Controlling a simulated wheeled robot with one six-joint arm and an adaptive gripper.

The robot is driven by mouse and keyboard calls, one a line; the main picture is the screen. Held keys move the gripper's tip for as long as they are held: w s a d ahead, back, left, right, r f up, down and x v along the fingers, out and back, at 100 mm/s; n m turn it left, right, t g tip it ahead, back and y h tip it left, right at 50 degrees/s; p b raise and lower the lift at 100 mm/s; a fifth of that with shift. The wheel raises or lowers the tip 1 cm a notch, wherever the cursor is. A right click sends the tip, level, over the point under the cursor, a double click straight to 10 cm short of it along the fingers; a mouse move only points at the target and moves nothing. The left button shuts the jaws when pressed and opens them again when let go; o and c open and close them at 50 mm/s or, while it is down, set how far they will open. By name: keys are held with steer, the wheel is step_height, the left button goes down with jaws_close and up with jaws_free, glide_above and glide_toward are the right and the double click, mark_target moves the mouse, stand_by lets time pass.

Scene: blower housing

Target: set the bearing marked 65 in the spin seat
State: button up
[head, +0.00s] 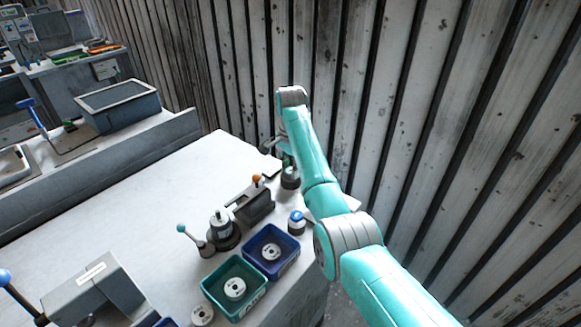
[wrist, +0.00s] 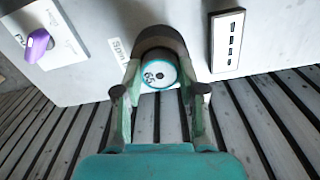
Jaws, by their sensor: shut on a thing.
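The bearing marked 65 (wrist: 158,76) is a pale disc with a teal rim and a dark centre hole, seen face-on in the wrist view. My gripper (wrist: 159,84) is shut on it, with one green finger on each side. The spin seat (wrist: 158,36) is a dark round cup beside a "Spin" label. The bearing overlaps the seat's mouth in the picture; I cannot tell whether it is inside or just above. In the head view the seat (head: 290,181) stands at the bench's far right edge, with my gripper (head: 287,160) over it; the bearing is hidden there.
In the wrist view a purple knob (wrist: 38,44) and a slotted dark-framed panel (wrist: 228,40) flank the seat. In the head view a grey block with an orange knob (head: 256,180), a blue-capped pot (head: 297,217), a blue bin (head: 290,268) and a green bin (head: 208,293) stand nearer.

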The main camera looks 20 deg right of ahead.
steer(key=shift+f, duration=0.15)
steer(key=o, duration=1.7)
steer(key=shift+c, duration=0.2)
